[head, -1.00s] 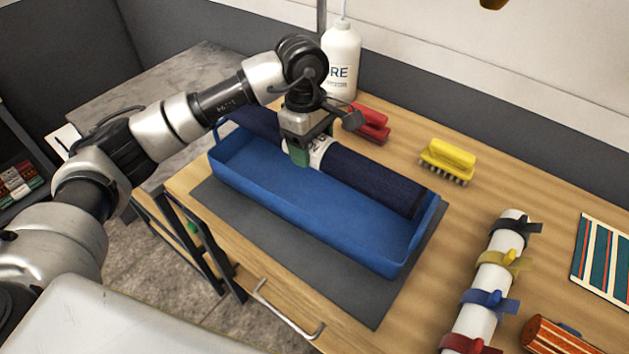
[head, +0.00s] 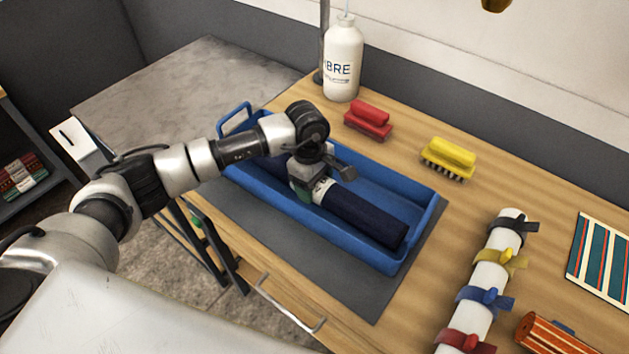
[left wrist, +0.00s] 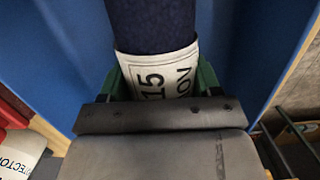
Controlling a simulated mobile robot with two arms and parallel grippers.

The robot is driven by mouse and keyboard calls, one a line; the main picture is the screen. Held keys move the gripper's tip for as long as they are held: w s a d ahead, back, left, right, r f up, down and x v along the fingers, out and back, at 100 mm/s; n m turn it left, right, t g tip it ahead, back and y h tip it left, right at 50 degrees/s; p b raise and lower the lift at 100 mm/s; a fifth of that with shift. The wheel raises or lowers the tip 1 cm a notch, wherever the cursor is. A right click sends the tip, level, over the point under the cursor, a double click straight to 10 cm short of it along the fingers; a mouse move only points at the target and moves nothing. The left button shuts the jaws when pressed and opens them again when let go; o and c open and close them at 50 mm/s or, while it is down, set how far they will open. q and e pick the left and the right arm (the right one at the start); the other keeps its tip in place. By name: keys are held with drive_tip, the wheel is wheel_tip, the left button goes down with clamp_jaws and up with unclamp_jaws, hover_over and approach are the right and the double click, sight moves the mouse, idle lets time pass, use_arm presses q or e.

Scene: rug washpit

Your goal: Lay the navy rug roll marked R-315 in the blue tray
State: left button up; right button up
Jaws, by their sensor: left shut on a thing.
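The navy rug roll (head: 362,219) lies lengthwise within the walls of the blue tray (head: 400,262), near its front side. Its white label band reads "15" in the left wrist view (left wrist: 157,73); the rest of the mark is hidden. My left gripper (head: 305,190) is shut around the roll at the band, its green fingers on either side in the left wrist view (left wrist: 160,85). I cannot tell whether the roll rests on the tray floor. My right gripper is not in view.
The tray stands on a grey mat (head: 362,300) on the wooden bench. Behind it are a white bottle (head: 343,60), a red brush (head: 368,120) and a yellow brush (head: 448,158). A white tube with coloured straps (head: 480,290) and an orange striped roll (head: 550,335) lie at right.

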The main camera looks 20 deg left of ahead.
use_arm(q)
drive_tip(key=shift+r, duration=0.1)
drive_tip(key=o, duration=1.4)
drive_tip(key=shift+c, duration=0.2)
drive_tip(key=shift+r, duration=0.1)
drive_tip(key=r, duration=0.3)
drive_tip(key=r+b, duration=0.1)
drive_tip(key=r, duration=0.3)
drive_tip(key=a+r+b, duration=0.1)
drive_tip(key=r, duration=0.2)
drive_tip(key=shift+w+a+r, duration=0.1)
drive_tip(key=shift+w+r, duration=0.1)
drive_tip(key=shift+w, duration=0.05)
drive_tip(key=shift+a+r, duration=0.1)
drive_tip(key=shift+r, duration=0.55)
